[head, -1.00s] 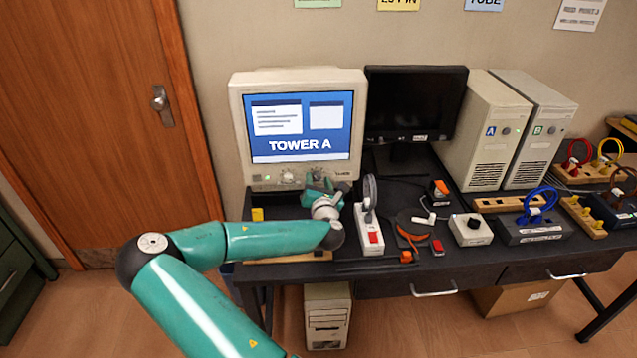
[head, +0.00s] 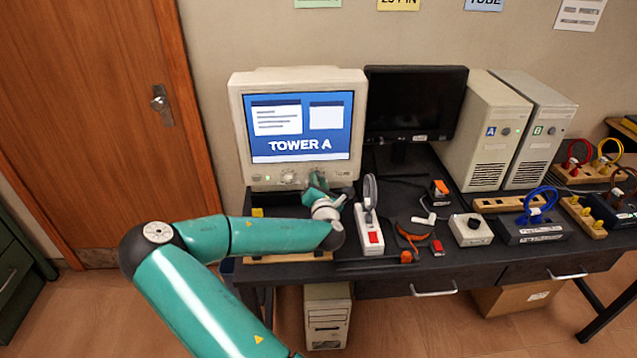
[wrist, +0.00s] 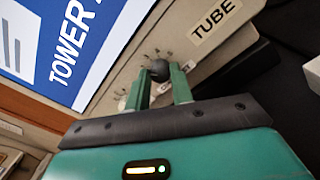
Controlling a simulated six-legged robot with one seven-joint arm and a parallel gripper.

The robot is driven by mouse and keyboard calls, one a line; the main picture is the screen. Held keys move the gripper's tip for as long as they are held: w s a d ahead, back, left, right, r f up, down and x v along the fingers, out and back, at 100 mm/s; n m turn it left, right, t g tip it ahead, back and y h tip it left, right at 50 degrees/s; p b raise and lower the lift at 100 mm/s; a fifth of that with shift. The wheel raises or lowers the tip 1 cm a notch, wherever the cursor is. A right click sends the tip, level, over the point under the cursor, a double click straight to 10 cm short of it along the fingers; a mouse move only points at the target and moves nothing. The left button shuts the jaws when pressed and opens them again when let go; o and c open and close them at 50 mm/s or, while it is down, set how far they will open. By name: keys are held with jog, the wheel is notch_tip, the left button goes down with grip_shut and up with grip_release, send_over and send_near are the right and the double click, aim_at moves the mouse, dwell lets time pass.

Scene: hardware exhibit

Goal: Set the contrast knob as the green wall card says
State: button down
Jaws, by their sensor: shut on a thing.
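The tube monitor (head: 240,130) stands at the left of the desk, its blue screen (head: 300,115) lit and reading TOWER A. Its control strip runs under the screen. My gripper (wrist: 160,88) is at that strip, its two green fingers either side of a dark round knob (wrist: 160,70), and is shut on it. I cannot read a label at this knob. In the head view my gripper (head: 317,181) covers it. Another, pale knob (head: 288,177) shows to its left. The green wall card (head: 318,3) is cut off by the top edge, its text unreadable.
A black flat monitor (head: 415,105) stands right of the tube monitor. A white power strip (head: 369,238) and an upright round magnifier-like thing (head: 370,192) are close right of my wrist. A TUBE label (wrist: 216,18) is on the monitor's front.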

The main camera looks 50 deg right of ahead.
jog(key=m, duration=1.3)
jog(key=shift+f+m+h, duration=0.1)
jog(key=shift+m+h, duration=0.3)
jog(key=c, duration=1.2)
grip_release()
